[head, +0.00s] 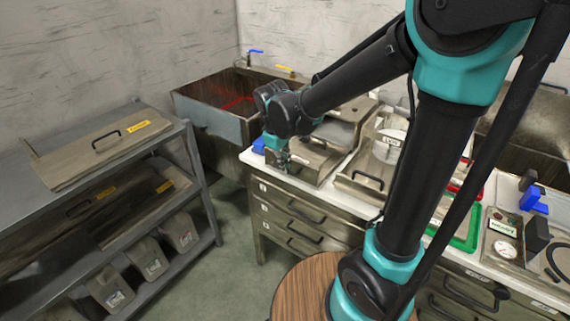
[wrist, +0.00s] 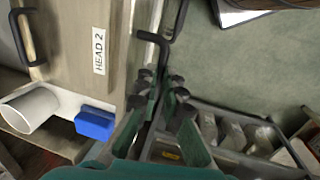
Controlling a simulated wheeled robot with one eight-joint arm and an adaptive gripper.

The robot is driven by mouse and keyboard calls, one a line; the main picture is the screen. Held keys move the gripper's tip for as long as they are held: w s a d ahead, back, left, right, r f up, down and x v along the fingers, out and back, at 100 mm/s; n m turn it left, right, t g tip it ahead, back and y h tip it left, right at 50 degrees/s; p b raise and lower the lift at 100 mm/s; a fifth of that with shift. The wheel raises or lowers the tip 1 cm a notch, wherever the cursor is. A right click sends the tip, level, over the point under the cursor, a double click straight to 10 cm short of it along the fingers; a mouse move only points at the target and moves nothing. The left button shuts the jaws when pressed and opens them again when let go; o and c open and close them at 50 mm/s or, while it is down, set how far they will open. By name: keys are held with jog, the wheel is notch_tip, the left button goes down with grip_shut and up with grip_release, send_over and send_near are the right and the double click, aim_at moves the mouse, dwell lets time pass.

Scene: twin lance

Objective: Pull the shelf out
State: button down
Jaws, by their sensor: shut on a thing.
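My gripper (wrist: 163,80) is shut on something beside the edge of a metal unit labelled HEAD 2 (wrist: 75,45). The fingers hide most of what they hold, so I cannot tell whether it is the shelf. A dark bent handle (wrist: 170,32) shows just beyond the fingertips. In the head view, my gripper is low at the left end of the white counter (head: 345,206), close to the metal unit (head: 308,160); its fingertips are not clear there. I cannot identify a pulled-out shelf with certainty.
Drawers with black handles (head: 304,212) are under the counter. A blue block (wrist: 95,122) and a white cup (wrist: 30,110) are near the unit. A grey rack (head: 190,170) with several bins stands to the left, with green floor (head: 232,240) between. A round wooden top (head: 297,290) is in front.

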jog(key=c, duration=1.6)
grip_release()
jog(key=shift+s+a, duration=0.2)
jog(key=shift+s, duration=0.05)
jog(key=r, duration=0.4)
jog(key=s+a+r, duration=0.1)
jog(key=r, duration=0.6)
jog(key=shift+s+a+r, duration=0.15)
jog(key=shift+s+r, duration=0.2)
jog(key=shift+s, duration=0.05)
